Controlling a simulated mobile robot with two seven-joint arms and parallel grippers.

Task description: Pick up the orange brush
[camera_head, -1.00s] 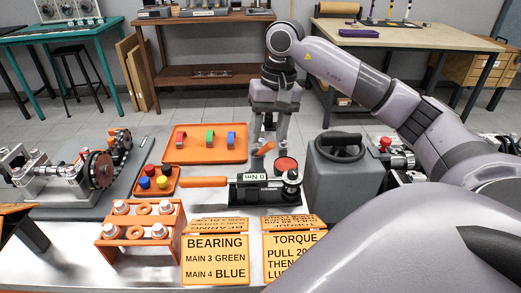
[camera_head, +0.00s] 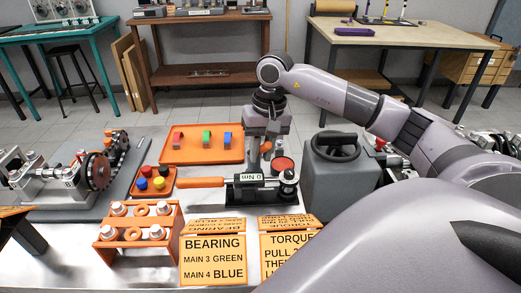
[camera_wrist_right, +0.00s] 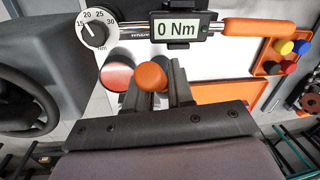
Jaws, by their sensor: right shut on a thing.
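The orange brush (camera_head: 266,147) shows only as a short orange end in the head view, close to the fingers of my right gripper (camera_head: 256,160). In the right wrist view its rounded orange end (camera_wrist_right: 151,76) sits between the two dark fingers (camera_wrist_right: 157,88), which are shut on it. The rest of the brush is hidden by the fingers and the torque wrench. The gripper points down, just behind the wrench. My left gripper is not in view.
The torque wrench (camera_head: 251,181), reading 0 Nm, lies just in front. A red-topped can (camera_head: 283,165) stands right of the gripper. An orange tray (camera_head: 178,155) with coloured blocks is at left. A grey machine with a handwheel (camera_head: 338,180) stands at right.

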